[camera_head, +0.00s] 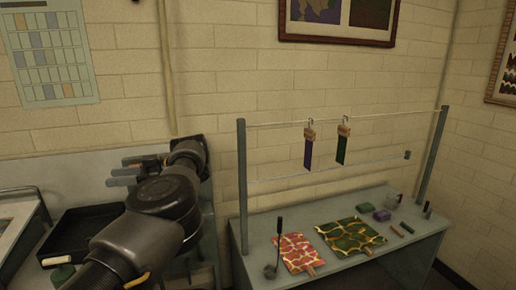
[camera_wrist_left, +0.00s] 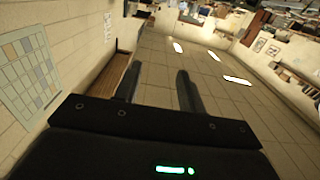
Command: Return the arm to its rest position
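My left arm (camera_head: 160,205) comes in from the lower left in the head view and is raised over the left table. My left gripper (camera_head: 117,171) is at its far end, pointing left near the wall. In the left wrist view the two dark fingers (camera_wrist_left: 157,76) stand apart with nothing between them. My right arm and right gripper are in neither view.
A black tray (camera_head: 50,240) lies below and left of the arm. To the right, a table (camera_head: 350,275) carries marbled sheets (camera_head: 298,254) and small tools. Two strips (camera_head: 308,153) hang from a line between posts (camera_head: 242,190). A chart (camera_head: 50,50) is on the wall.

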